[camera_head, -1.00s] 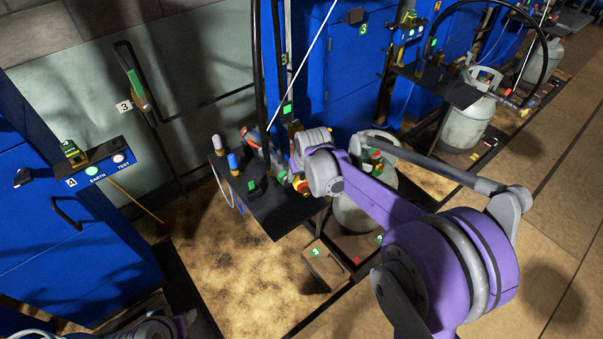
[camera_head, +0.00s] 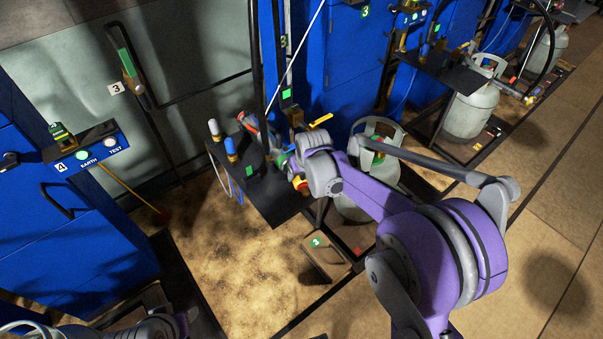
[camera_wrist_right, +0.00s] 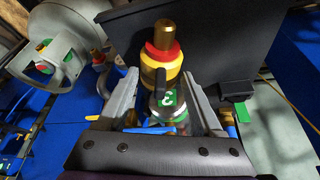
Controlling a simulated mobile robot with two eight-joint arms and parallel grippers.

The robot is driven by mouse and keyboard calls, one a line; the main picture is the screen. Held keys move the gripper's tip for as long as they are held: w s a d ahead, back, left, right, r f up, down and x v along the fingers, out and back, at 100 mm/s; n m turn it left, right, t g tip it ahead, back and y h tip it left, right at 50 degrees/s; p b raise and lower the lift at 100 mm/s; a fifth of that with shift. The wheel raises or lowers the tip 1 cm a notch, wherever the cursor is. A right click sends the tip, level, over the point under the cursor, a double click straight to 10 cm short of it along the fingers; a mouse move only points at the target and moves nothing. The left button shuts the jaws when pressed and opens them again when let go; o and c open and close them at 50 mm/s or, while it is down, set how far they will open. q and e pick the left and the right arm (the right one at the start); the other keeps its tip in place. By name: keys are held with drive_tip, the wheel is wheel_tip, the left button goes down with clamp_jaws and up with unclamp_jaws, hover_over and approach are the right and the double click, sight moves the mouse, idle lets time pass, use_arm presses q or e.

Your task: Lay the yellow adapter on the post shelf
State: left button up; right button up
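The yellow adapter (camera_wrist_right: 160,70), with a red ring and a brass tip, stands between the fingers of my right gripper (camera_wrist_right: 158,84) in the wrist view. In the head view the adapter (camera_head: 301,183) shows as a small red and yellow patch beside my right gripper (camera_head: 293,170), over the right side of the black post shelf (camera_head: 272,208). The fingertips are mostly hidden there. My left gripper is out of frame.
A white-capped piece (camera_head: 214,130) and a blue-capped piece (camera_head: 231,150) stand at the shelf's left. A blue post (camera_head: 273,50) rises behind it. A grey gas cylinder (camera_head: 355,205) stands right of the shelf. A box tagged 3 (camera_head: 325,262) is below.

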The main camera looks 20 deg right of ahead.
drive_tip(key=o, duration=0.4)
drive_tip(key=p+v, duration=0.1)
drive_tip(key=v, duration=0.9)
drive_tip(key=shift+r, duration=0.4)
drive_tip(key=shift+s, duration=0.15)
drive_tip(key=s+r+p, duration=0.2)
drive_tip(key=s+p, duration=0.2)
drive_tip(key=s, duration=0.8)
drive_tip(key=s+r+p, duration=0.2)
drive_tip(key=s+p, duration=0.2)
drive_tip(key=s, duration=0.9)
drive_tip(key=shift+a+t, duration=0.4)
